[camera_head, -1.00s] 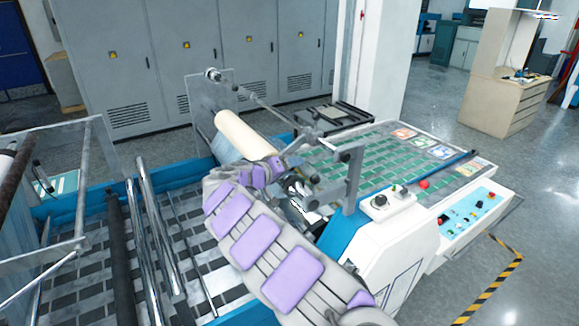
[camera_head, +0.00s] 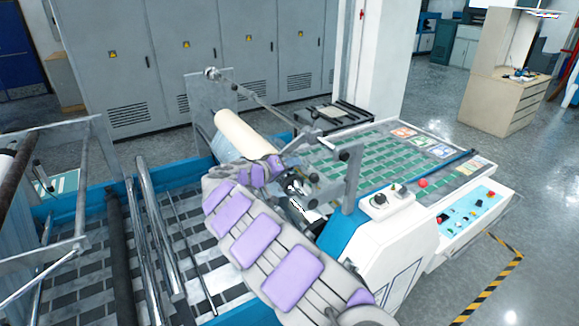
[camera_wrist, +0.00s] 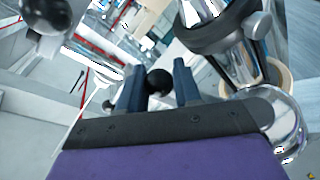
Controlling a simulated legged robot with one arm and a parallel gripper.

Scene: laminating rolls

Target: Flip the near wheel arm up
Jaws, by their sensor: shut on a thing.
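The near wheel arm (camera_head: 332,190) is a grey metal bar on an upright bracket (camera_head: 352,178) at the blue edge of the machine, with small dark knobs on it. My gripper (camera_head: 295,186) reaches in beside it from the left, and its fingers are mostly hidden in the head view. In the wrist view my gripper (camera_wrist: 158,76) has its two dark fingers on either side of a round black knob (camera_wrist: 158,83), shut on it. Whether the wheel arm is fully down or partly raised is hard to tell.
A cream roll (camera_head: 245,136) lies behind my gripper, with a long metal rod (camera_head: 262,103) above it. Metal rollers (camera_head: 160,230) lie at the left. Open floor is at the right.

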